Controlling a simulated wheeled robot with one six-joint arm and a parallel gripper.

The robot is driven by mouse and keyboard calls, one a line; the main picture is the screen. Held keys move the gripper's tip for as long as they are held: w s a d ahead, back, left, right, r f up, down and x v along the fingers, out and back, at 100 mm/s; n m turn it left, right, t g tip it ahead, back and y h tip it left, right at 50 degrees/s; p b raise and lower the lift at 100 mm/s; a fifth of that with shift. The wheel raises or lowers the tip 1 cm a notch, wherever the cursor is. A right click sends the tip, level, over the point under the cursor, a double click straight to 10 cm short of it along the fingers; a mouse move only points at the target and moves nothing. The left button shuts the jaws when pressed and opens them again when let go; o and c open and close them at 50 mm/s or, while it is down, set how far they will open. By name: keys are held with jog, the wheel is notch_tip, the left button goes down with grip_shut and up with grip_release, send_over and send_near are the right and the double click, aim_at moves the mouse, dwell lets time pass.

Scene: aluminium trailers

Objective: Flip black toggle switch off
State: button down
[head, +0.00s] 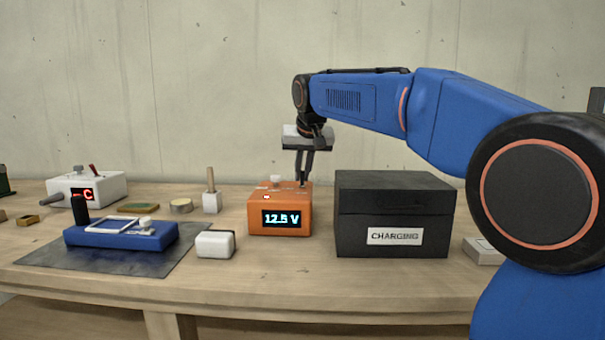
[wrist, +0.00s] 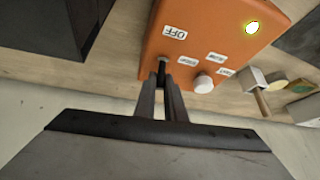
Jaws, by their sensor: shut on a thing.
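The orange power box (head: 280,220) stands on the bench and its display reads 12.5 V. My gripper (head: 304,178) points down at the right part of the box's top. In the wrist view, my gripper's fingers (wrist: 164,90) are closed around the black toggle switch (wrist: 161,70), near the box's edge. The fingers hide part of the switch. A label reading OFF (wrist: 174,32) lies on the box top beyond the switch. A white knob (wrist: 203,84) and other small labels sit beside it.
A black box labelled CHARGING (head: 393,215) stands close to the right of the orange box. A white block (head: 215,244) and a wooden-handled tool (head: 212,198) stand to the left. A blue case (head: 121,236) lies on a dark mat (head: 50,255). The wall is behind.

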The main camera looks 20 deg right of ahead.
aim_at(302, 191)
jog(key=t, duration=0.1)
jog(key=s+t, duration=0.1)
jog(key=t+h, duration=0.1)
jog(key=shift+s+a+r+t, duration=0.1)
jog(key=shift+s+a+t, duration=0.2)
jog(key=shift+s+t, duration=0.1)
jog(key=shift+s+a+f+n+t+h, duration=0.1)
jog(key=shift+s+n+t+h, duration=0.15)
jog(key=shift+t, duration=0.55)
jog(key=shift+s+a+f+n+t+h, duration=0.15)
jog(key=shift+s+t, duration=0.2)
jog(key=shift+t, duration=0.45)
jog(key=shift+s+t, duration=0.15)
jog(key=shift+t, duration=0.45)
jog(key=c, duration=1.8)
grip_release()
jog(key=v, duration=1.7)
jog(key=shift+s+a, duration=0.15)
jog(key=shift+a, duration=0.05)
jog(key=shift+s, duration=0.1)
